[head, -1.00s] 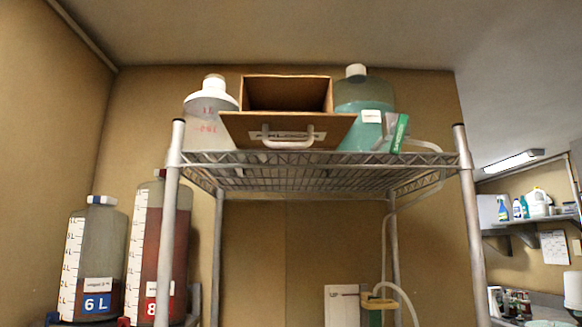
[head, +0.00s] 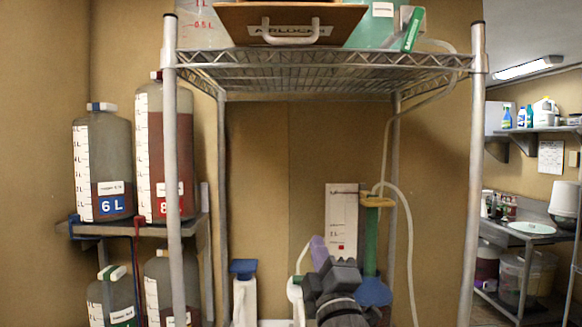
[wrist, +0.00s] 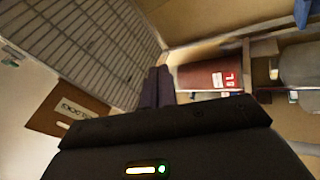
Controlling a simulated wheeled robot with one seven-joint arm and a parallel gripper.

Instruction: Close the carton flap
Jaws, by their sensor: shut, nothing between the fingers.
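The carton's brown flap (head: 340,21) hangs open over the front of the shelf top. It has a white handle (head: 291,38) and an AIRLOCKS label. The carton's opening is above the head view's upper edge. The flap also shows at the left of the wrist view (wrist: 48,123), its label partly legible. My gripper (head: 318,241) is low in the head view, well below the flap and the shelf top, pointing up. Its purple fingers are together and empty in the wrist view (wrist: 155,74), apart from the flap.
The wire shelf (head: 320,60) stands on metal posts, with its front edge above my gripper. Tubing hangs at the right. Large marked bottles (head: 101,165) stand at the left.

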